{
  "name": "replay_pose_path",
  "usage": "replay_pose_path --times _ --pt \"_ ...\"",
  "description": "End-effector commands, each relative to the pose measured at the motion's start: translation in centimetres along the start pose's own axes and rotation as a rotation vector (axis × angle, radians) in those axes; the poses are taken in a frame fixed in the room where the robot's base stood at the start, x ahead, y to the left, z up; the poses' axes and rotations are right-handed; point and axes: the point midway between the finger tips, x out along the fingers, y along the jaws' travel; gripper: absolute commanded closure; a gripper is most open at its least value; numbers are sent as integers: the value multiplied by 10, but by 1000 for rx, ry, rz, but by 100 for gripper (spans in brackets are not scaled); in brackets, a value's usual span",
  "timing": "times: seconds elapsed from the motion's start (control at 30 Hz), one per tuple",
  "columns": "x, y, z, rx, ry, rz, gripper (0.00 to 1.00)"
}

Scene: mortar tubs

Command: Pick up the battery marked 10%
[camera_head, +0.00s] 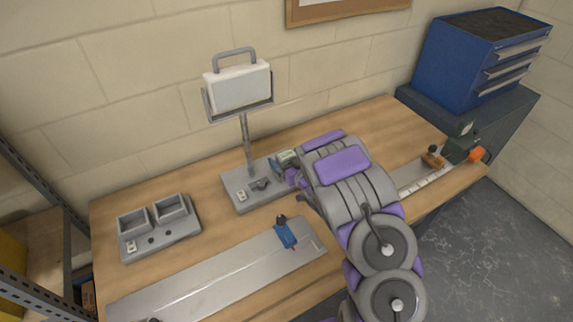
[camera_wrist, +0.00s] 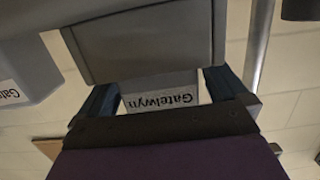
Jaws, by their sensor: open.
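I can read no 10% marking in either view, so I cannot tell which thing is that battery. My gripper (camera_wrist: 162,95) is open, with dark blue pads on both sides. A white label reading "Gatelwyn" (camera_wrist: 172,98) shows between the fingers, beneath a grey block (camera_wrist: 150,45); contact is not clear. In the head view my arm reaches over the table to the right side of the grey stand base (camera_head: 240,196). A small grey-green thing (camera_head: 285,160) shows at the arm's end there, too small to identify. The fingertips are mostly hidden by my arm.
A white panel with a handle (camera_head: 238,88) stands on a post from the base. A grey two-bay unit (camera_head: 158,241) stands at left, its bays seemingly empty. A blue tool (camera_head: 285,232) sits on a metal plate (camera_head: 215,273) in front. A blue drawer cabinet (camera_head: 470,62) stands at right.

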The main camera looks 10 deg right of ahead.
Motion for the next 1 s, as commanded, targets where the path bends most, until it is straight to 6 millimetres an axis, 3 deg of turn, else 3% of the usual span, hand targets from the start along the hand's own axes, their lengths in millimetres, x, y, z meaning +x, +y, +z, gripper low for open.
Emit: replay_pose_path --times 0.23,0.9,1.0 --pt "1 0 0 0 -2 0 2" --pt "1 0 1 1 -4 0 66" --pt "1 0 1 0 -3 1 72"
